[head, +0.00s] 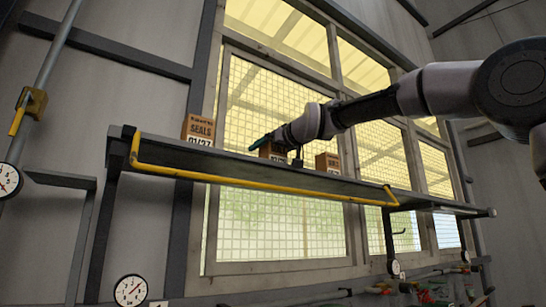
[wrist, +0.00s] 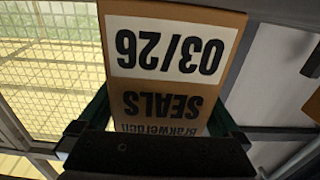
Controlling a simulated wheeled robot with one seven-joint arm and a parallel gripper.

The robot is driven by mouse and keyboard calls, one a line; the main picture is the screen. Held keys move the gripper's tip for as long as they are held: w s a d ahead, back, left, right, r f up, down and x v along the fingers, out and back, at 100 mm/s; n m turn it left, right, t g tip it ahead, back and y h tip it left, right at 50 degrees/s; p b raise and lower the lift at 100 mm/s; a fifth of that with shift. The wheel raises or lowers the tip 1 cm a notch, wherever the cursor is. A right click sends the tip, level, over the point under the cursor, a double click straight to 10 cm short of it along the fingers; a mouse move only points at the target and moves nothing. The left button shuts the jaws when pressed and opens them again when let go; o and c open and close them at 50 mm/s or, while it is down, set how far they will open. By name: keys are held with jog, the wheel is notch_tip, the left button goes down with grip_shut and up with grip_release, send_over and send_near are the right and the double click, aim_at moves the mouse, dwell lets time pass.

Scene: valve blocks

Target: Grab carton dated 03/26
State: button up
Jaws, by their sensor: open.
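The carton dated 03/26 (wrist: 165,75) fills the middle of the wrist view, upside down in the picture, with "SEALS" under the date. My gripper (wrist: 160,105) is open, with one dark green finger at each side of this carton; whether they touch it I cannot tell. In the head view my gripper (head: 262,140) is over the shelf at the middle carton (head: 272,151), which it partly hides. There that carton's date cannot be read.
A carton marked 01/27 (head: 199,131) stands to the left on the shelf (head: 225,160), and another carton (head: 328,162) to the right. A yellow rail (head: 260,188) runs along the shelf's front. A mesh window (head: 270,230) is behind.

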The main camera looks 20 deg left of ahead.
jog(key=c, duration=1.4)
jog(key=shift+r, duration=0.15)
